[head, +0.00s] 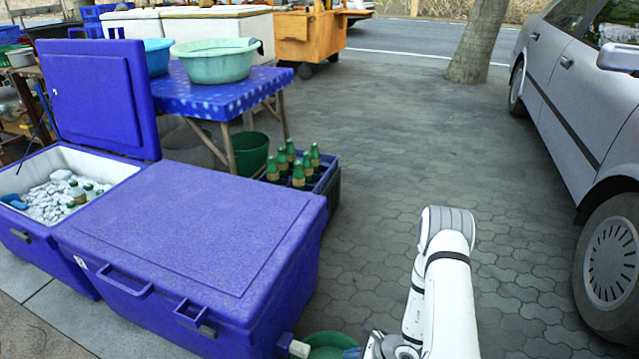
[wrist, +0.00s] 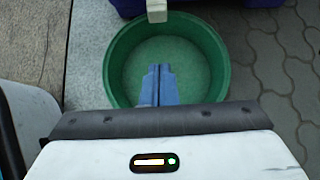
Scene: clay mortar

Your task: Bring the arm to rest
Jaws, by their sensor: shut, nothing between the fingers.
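My arm (head: 440,285) is white with dark bands and is bent at the lower middle of the head view. My gripper (wrist: 157,70) has blue fingers, which are together with nothing between them. In the wrist view they appear in front of a round green basin (wrist: 212,60) on the ground. How high they are above it I cannot tell. In the head view the basin (head: 328,343) shows at the bottom edge, partly cut off, and the fingers are barely visible beside it.
A closed blue cooler (head: 190,230) with a white spout (head: 299,348) stands left of my arm, beside an open ice-filled one (head: 140,172). A bottle crate (head: 328,188) and blue-covered table (head: 225,97) are behind. A silver car (head: 575,100) stands right. Pavement between is clear.

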